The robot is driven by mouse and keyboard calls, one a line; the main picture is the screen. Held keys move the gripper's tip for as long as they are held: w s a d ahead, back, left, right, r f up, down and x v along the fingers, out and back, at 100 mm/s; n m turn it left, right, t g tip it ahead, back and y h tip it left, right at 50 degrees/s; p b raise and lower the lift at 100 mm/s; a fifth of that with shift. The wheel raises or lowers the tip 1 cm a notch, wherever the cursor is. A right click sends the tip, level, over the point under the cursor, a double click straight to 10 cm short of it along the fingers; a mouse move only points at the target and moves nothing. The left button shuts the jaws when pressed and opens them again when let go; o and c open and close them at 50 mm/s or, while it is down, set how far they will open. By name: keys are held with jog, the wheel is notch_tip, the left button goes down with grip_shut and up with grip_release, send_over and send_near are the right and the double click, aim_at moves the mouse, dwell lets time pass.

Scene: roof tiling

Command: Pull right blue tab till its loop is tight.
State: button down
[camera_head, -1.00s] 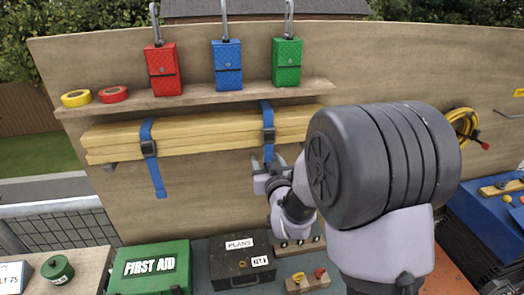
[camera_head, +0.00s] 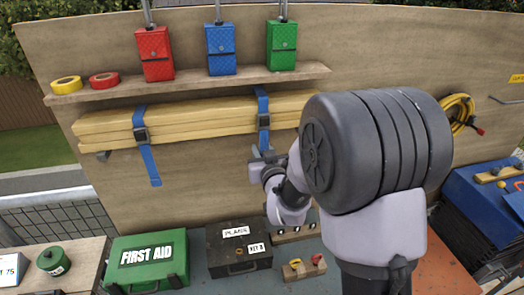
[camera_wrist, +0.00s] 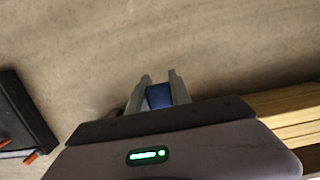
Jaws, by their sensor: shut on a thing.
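Two blue straps wrap a stack of wooden battens (camera_head: 200,120) on the board. The left strap (camera_head: 150,165) has its tab hanging free below its dark buckle. The right strap (camera_head: 263,104) passes through a dark buckle (camera_head: 264,121), and its tab runs down to my gripper (camera_head: 264,160). In the wrist view my gripper (camera_wrist: 158,88) is shut on the blue tab (camera_wrist: 159,97), which shows between the two grey fingers. The battens (camera_wrist: 295,118) also show at the right there. My arm hides the right end of the stack, and I cannot tell how tight the right loop is.
A shelf (camera_head: 200,84) above the battens holds red, blue and green pouches and two tape rolls. Below are a green first aid box (camera_head: 147,261), a dark plans case (camera_head: 238,250) and small wooden blocks. A yellow coiled hose (camera_head: 457,114) hangs at right.

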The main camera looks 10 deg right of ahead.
notch_tip(320, 180, down, 4)
jog(key=b, duration=0.5)
jog(key=shift+f, duration=0.15)
dwell(0.3)
jog(key=c, duration=0.6)
grip_release()
jog(key=s+b, duration=0.3)
jog(key=s, duration=0.3)
